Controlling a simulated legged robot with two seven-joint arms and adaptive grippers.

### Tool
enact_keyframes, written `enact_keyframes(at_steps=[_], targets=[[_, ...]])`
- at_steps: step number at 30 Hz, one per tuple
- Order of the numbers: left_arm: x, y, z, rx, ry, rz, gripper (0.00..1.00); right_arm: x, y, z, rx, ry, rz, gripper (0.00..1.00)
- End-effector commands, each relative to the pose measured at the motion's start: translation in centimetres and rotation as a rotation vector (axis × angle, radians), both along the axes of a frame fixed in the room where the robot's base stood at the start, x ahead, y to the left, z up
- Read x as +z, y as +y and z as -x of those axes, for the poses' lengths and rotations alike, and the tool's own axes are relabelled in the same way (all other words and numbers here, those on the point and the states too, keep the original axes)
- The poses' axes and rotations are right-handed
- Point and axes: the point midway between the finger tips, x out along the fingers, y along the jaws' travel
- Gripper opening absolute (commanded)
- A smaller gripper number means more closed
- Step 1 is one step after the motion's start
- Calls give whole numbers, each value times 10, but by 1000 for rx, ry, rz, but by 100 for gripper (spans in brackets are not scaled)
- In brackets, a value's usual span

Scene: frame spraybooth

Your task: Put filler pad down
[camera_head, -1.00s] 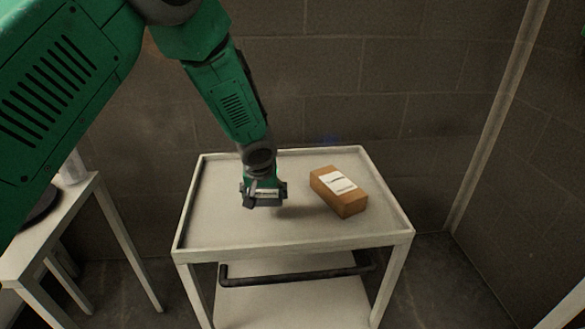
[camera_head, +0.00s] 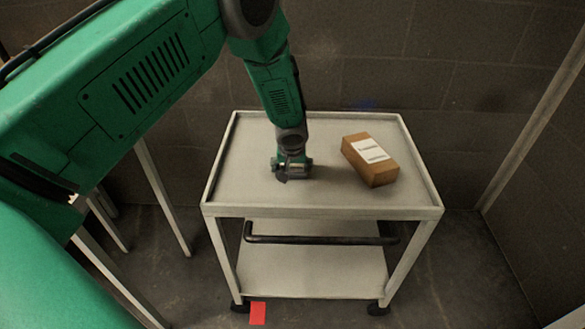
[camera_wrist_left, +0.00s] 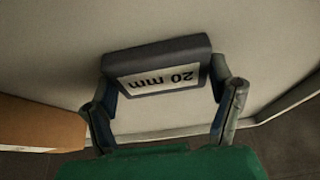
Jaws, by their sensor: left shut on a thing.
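The filler pad (camera_wrist_left: 158,67) is a dark grey block with a white label reading "20 mm", upside down in the left wrist view. My left gripper (camera_wrist_left: 163,90) is shut on it, with one finger at each end of the pad. In the head view my left gripper (camera_head: 292,169) is low over the left-middle of the white cart's top tray (camera_head: 245,185), and the pad (camera_head: 290,174) shows small and dark between its fingers. I cannot tell whether the pad touches the tray. My right gripper is not in view.
A brown box (camera_head: 372,160) with a white label lies on the tray to the right of my gripper. The tray has a raised rim, and its front and left parts are clear. A block wall (camera_head: 430,70) stands behind. A red piece (camera_head: 257,313) lies on the floor.

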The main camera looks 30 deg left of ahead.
Motion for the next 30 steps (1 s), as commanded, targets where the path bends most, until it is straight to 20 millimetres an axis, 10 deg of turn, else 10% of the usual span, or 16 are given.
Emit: enact_keyframes(at_steps=[9,10,12,23,30], targets=[[-4,0,0,0,-2,3,60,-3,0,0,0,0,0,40],[-3,0,0,1,-2,3,82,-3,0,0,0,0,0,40],[-3,0,0,1,-2,3,96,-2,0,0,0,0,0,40],[5,-1,0,-2,-3,3,96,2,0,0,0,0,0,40],[48,-10,14,0,-5,1,96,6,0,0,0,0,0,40]])
